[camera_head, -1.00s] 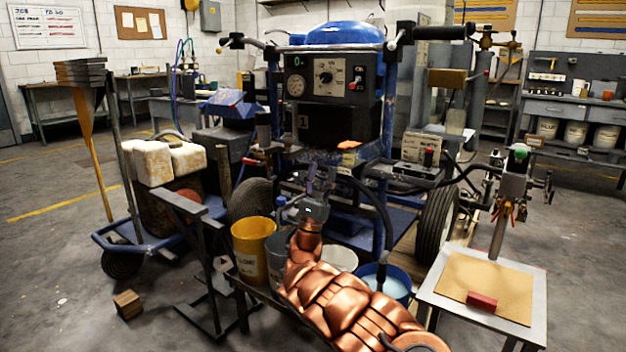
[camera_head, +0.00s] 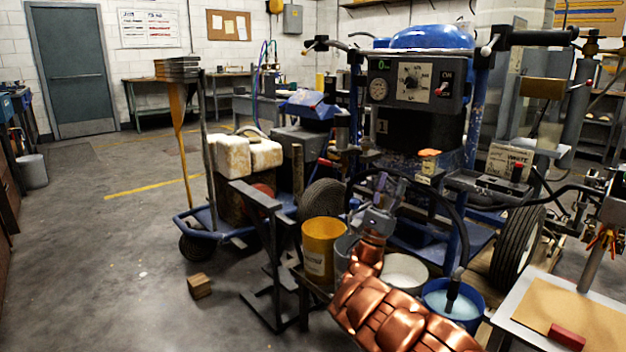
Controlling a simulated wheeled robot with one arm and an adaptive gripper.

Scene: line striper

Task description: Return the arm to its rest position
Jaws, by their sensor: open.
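I cannot tell exactly how far the fingers are from the machine.
A yellow bucket (camera_head: 322,250), a white bucket (camera_head: 404,271) and a blue bucket (camera_head: 452,303) stand around my arm. A small table (camera_head: 520,315) with a red block (camera_head: 567,336) is at right. A wooden block (camera_head: 199,286) lies on the floor. Open floor is at left.

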